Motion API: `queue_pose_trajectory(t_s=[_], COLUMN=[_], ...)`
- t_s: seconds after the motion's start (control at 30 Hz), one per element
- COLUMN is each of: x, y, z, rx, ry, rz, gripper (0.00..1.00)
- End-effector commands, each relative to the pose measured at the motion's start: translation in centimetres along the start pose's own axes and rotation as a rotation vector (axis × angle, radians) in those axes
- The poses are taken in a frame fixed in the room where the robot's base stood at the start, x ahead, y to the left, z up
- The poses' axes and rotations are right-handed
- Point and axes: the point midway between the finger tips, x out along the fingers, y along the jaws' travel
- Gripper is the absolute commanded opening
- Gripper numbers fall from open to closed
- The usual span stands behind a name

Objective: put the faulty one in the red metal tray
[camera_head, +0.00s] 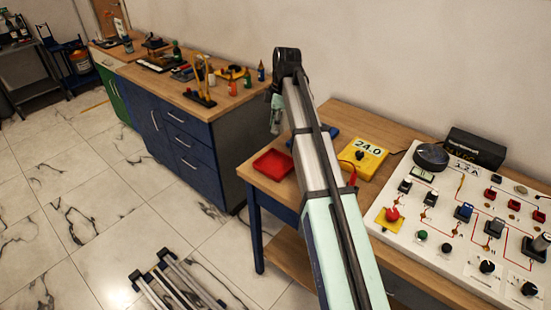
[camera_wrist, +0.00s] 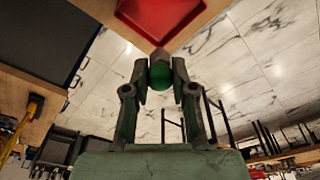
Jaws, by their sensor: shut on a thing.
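My gripper (camera_wrist: 160,70) is shut on a small round green part (camera_wrist: 159,77), held between the two fingertips. In the head view my gripper (camera_head: 276,118) hangs above and beyond the red metal tray (camera_head: 273,165), pointing down. The tray sits on the left end of the wooden bench and looks empty. In the wrist view the tray (camera_wrist: 172,22) is at the top, by the bench corner, with floor behind the fingertips. The held part is apart from the tray. Its markings cannot be made out.
The white gauge panel (camera_head: 465,225) with knobs and switches fills the bench's right side. A yellow meter (camera_head: 363,158) reading 24.0 stands between tray and panel, with a red lead. A blue cabinet (camera_head: 180,135) carrying tools and bottles stands left. Floor lies between.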

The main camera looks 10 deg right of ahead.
Motion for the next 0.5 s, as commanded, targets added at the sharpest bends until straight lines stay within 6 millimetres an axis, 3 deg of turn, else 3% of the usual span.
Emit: queue_pose_trajectory(t_s=[0.3, 0.5], x=[7.5, 10.3], y=[-0.2, -0.1], z=[1.1, 1.6], rx=[-0.001, -0.002], ry=[0.000, 0.000], rz=[-0.004, -0.001], gripper=[0.00, 0.00])
